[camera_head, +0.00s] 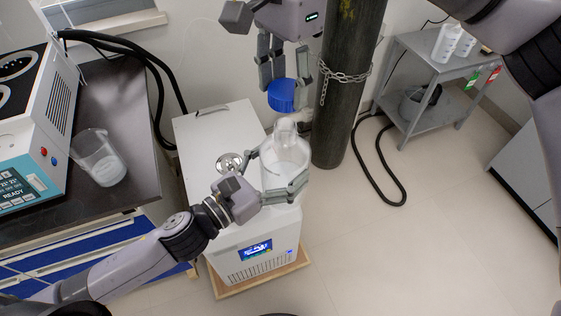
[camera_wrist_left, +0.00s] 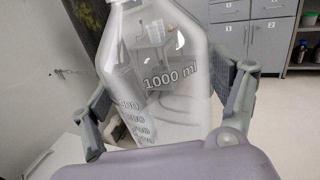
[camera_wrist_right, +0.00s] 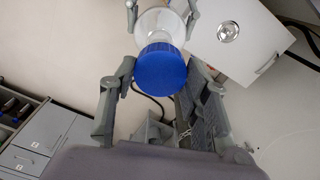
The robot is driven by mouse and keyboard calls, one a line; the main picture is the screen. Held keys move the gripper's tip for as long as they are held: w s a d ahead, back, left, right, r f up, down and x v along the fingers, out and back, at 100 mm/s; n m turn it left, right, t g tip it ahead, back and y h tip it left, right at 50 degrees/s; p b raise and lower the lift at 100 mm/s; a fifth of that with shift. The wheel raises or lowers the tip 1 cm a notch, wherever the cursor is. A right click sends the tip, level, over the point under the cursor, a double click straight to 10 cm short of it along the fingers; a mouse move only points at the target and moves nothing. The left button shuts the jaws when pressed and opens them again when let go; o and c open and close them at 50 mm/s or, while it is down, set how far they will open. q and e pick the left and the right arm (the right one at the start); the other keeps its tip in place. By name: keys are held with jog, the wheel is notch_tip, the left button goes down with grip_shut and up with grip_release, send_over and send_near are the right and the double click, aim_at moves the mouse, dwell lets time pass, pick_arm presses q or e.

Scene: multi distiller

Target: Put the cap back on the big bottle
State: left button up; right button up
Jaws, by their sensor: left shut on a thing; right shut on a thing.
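The big clear bottle (camera_head: 287,150) stands upright over the front part of the white machine's top, its neck pointing up. My left gripper (camera_head: 279,172) is shut around the bottle's body. The left wrist view shows the bottle (camera_wrist_left: 155,75) between both fingers, with a 1000 ml marking; its mouth is out of that view. The blue cap (camera_head: 281,95) is held by my right gripper (camera_head: 285,84), just above the bottle's neck with a small apparent gap. In the right wrist view the cap (camera_wrist_right: 161,70) sits between the fingers and hides the bottle's mouth.
The white machine (camera_head: 213,138) has a round metal fitting (camera_head: 230,162) on top. A dark gas cylinder (camera_head: 347,100) with a chain stands close right of my right gripper. A beaker (camera_head: 101,158) is on the dark bench at left. A grey cart (camera_head: 420,65) stands at back right.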

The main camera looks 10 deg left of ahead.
aim_at(286, 125)
jog(key=shift+f, duration=2)
jog(key=shift+f, duration=0.85)
jog(key=shift+f, duration=0.5)
